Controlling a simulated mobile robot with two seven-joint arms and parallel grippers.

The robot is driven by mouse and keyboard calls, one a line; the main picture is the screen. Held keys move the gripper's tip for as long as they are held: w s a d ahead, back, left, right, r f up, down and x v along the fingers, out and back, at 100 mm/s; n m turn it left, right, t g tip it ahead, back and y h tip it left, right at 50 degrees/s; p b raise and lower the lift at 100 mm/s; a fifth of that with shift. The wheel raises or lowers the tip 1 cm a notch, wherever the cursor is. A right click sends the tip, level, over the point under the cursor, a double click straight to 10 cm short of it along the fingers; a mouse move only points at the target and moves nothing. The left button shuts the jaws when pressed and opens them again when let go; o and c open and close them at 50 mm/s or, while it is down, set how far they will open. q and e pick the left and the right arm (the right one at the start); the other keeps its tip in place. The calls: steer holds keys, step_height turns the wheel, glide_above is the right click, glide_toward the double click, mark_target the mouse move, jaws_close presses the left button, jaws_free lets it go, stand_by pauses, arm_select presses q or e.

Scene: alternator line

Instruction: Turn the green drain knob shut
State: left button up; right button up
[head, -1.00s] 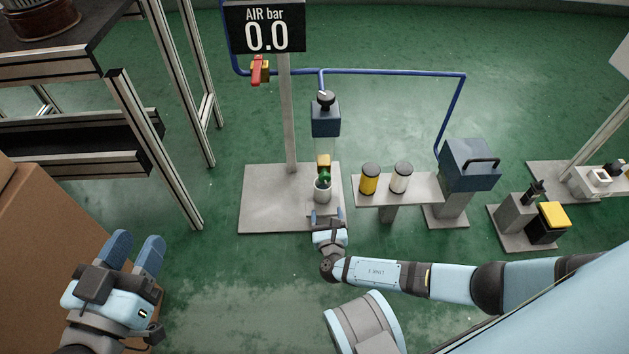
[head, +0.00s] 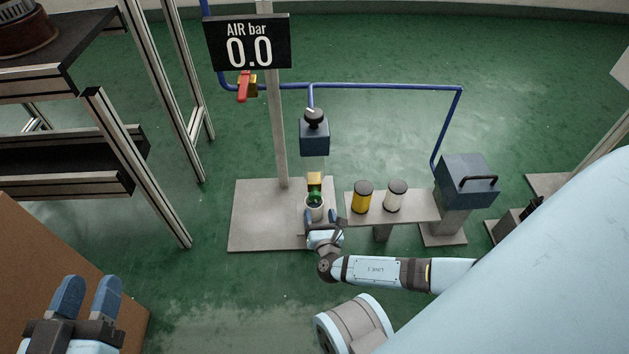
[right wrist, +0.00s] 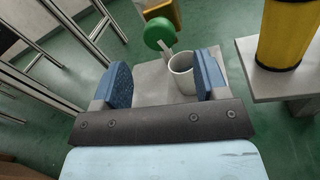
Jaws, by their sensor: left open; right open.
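The green drain knob (head: 315,195) sits under the brass-coloured block (head: 314,180), above a white cup (head: 315,212). In the right wrist view the green knob (right wrist: 158,33) is a round disc beyond the fingertips, with the cup (right wrist: 181,73) below it. My right gripper (head: 321,216) is open just in front of the cup. In the right wrist view its blue fingers (right wrist: 163,80) stand apart, with the cup showing between them near the right finger; whether they touch it I cannot tell. My left gripper (head: 86,296) is open and empty at the lower left, far from the knob.
A yellow cylinder (head: 362,197) and a white cylinder (head: 395,196) stand on a shelf right of the cup. A grey post rises behind with an AIR bar display (head: 248,42) reading 0.0. A red-handled valve (head: 244,86) sits on the blue pipe. A cardboard box (head: 60,255) is at left.

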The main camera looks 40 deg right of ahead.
mark_target(316, 199)
steer(key=b+x, duration=0.2)
steer(key=x, duration=0.4)
steer(key=shift+f, duration=0.1)
arm_select(q)
steer(key=shift+w+a+r+m+t+h, duration=0.25)
steer(key=shift+w+m, duration=0.1)
steer(key=shift+m, duration=0.25)
steer(key=shift+w+a+r+m+t+h, duration=0.15)
steer(key=shift+w+r+m+h, duration=0.15)
steer(key=shift+m, duration=0.3)
arm_select(e)
steer(key=shift+w+d, duration=0.25)
steer(key=shift+w, duration=0.3)
arm_select(q)
steer(key=shift+f, duration=0.1)
arm_select(e)
steer(key=c, duration=0.9)
